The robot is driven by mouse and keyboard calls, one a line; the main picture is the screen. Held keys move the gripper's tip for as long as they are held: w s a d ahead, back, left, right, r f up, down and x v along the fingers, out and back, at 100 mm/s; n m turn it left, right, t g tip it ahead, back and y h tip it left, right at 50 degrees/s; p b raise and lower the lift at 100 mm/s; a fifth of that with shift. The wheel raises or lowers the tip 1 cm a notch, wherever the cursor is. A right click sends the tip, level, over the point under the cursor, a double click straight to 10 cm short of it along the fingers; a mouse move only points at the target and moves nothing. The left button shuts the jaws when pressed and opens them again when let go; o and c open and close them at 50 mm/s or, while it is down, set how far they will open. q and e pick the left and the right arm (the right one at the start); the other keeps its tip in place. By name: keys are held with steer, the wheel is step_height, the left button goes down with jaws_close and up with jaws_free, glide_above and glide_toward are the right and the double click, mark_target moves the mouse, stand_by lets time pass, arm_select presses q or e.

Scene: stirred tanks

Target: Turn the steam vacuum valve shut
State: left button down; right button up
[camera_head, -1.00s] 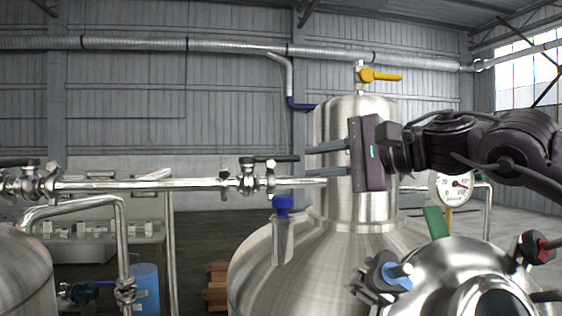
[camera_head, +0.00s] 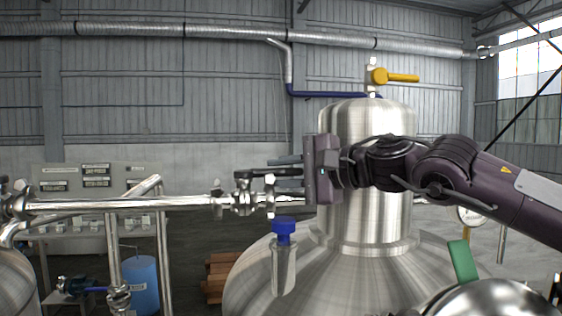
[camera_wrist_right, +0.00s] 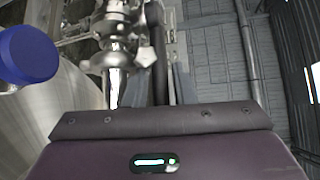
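The valve with a black lever (camera_head: 243,195) sits on a horizontal steel pipe left of the large tank; no label names it. Its lever points right, along the pipe. My right gripper (camera_head: 276,179) is at the lever's right end, fingers pointing left. In the wrist view the valve (camera_wrist_right: 115,57) is ahead, and the lever (camera_wrist_right: 158,65) runs down between the spread fingers (camera_wrist_right: 154,92). The gripper looks open around the lever; I cannot tell whether a finger touches it. My left gripper is not in view.
A yellow-handled valve (camera_head: 394,76) tops the large steel tank (camera_head: 300,275). A blue-capped fitting (camera_head: 284,231) stands just below my right gripper and also shows in the wrist view (camera_wrist_right: 28,55). Another pipe valve (camera_head: 15,199) is at far left. A blue drum (camera_head: 144,283) stands on the floor.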

steer(key=shift+s, duration=0.15)
steer(key=shift+c, duration=0.6)
jaws_close()
